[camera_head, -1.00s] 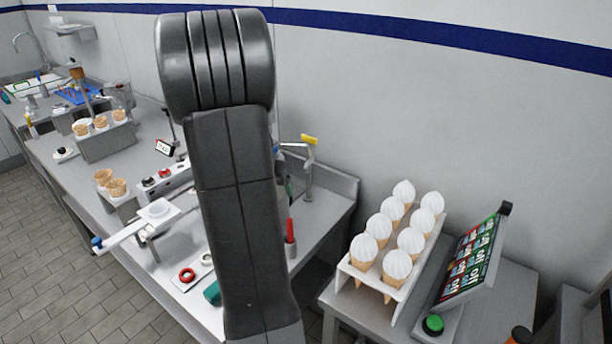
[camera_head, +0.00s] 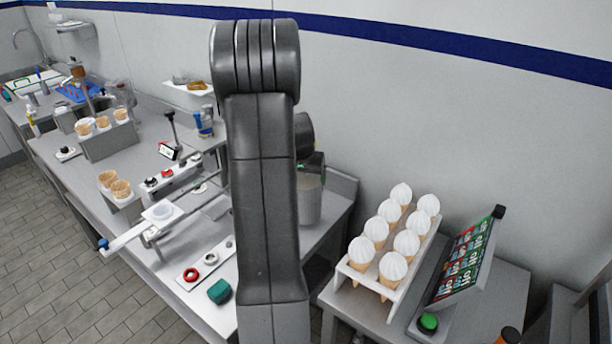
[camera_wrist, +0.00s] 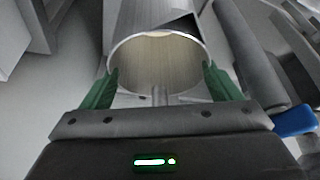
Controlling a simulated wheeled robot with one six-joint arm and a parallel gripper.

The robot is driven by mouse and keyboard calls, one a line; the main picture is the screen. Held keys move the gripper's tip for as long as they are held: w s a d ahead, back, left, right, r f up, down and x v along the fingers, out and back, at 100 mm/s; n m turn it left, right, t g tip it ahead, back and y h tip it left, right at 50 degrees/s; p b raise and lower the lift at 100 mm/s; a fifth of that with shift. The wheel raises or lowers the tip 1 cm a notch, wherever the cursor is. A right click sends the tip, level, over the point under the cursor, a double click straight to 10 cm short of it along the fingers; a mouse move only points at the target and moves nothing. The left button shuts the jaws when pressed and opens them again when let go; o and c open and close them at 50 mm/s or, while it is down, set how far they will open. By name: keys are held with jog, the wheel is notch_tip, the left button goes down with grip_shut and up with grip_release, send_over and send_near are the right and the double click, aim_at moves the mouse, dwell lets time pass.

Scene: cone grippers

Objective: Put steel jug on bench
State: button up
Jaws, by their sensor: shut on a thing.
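The steel jug (camera_head: 311,204) is a grey open-topped cylinder, upright or nearly so, just right of my arm in the head view. In the wrist view the jug (camera_wrist: 125,27) shows its round rim, with something pale cream inside. My gripper (camera_wrist: 158,80) is shut on the jug, its green fingers at either side near the rim. The steel bench (camera_head: 95,182) runs along the wall, and the jug shows against its right end. I cannot tell whether the jug's base touches the bench. My arm hides part of the bench.
A white rack (camera_head: 404,282) of several white-topped cones and a tilted menu screen (camera_head: 466,262) stand on a separate table at the right. A green block (camera_head: 219,291) and a panel of round knobs (camera_head: 205,262) lie near the bench's front edge.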

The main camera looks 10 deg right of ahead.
jog(key=shift+f+p, duration=0.25)
jog(key=shift+p, duration=0.05)
jog(key=shift+f+b, duration=0.7)
jog(key=shift+b, duration=0.1)
jog(key=o, duration=1.6)
jog(key=shift+r+p, duration=0.8)
jog(key=shift+p, duration=0.1)
jog(key=b+v, duration=0.2)
jog(key=v, duration=0.9)
jog(key=shift+s+r, duration=0.3)
